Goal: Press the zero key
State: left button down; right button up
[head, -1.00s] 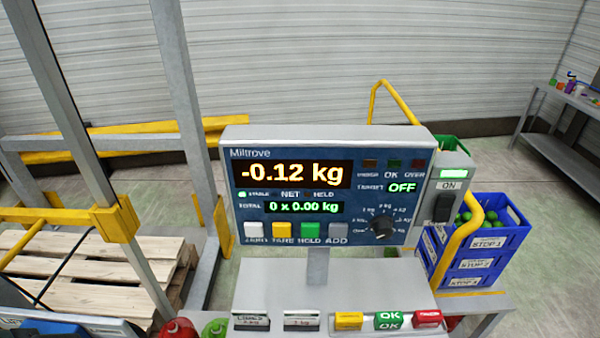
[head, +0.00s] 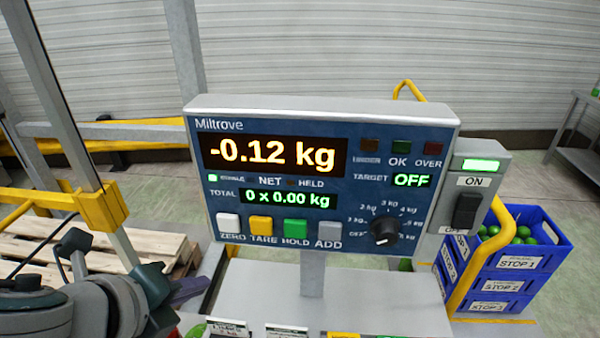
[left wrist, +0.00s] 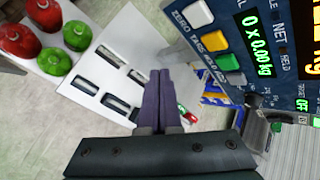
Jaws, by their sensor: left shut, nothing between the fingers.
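The weighing indicator (head: 320,165) shows -0.12 kg, with a total of 0 x 0.00 kg. Its zero key (head: 229,222) is the white square at the left end of the key row, labelled ZERO. It also shows in the left wrist view (left wrist: 195,13) near the top, with the yellow tare key (left wrist: 212,40) beside it. My left gripper (head: 192,287) is shut and empty, below and left of the zero key and apart from it. Its purple fingers also show in the left wrist view (left wrist: 160,80), pointing past the panel. My right gripper is not in view.
The green hold key (head: 295,230) and grey add key (head: 329,233) follow along the row. A dial (head: 384,231) and an on/off switch (head: 467,210) are to the right. Red and green round items (left wrist: 20,40) stand left in the wrist view. Blue crates (head: 515,262) stand at right.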

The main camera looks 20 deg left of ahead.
pick_arm(q)
jog(key=b, duration=0.3)
send_near(229, 232)
jog(key=shift+s+f+x, duration=0.1)
jog(key=shift+x, duration=0.75)
jog(key=shift+s+f+x, duration=0.15)
jog(key=shift+x, duration=0.7)
jog(key=shift+s+f+x, duration=0.1)
jog(key=shift+x, duration=0.7)
jog(key=shift+w+d, duration=0.1)
jog(key=shift+w, duration=0.3)
jog(key=shift+w, duration=0.4)
dwell(0.4)
jog(key=shift+s, duration=0.1)
jog(key=shift+s+p, duration=0.4)
jog(key=shift+s, duration=0.3)
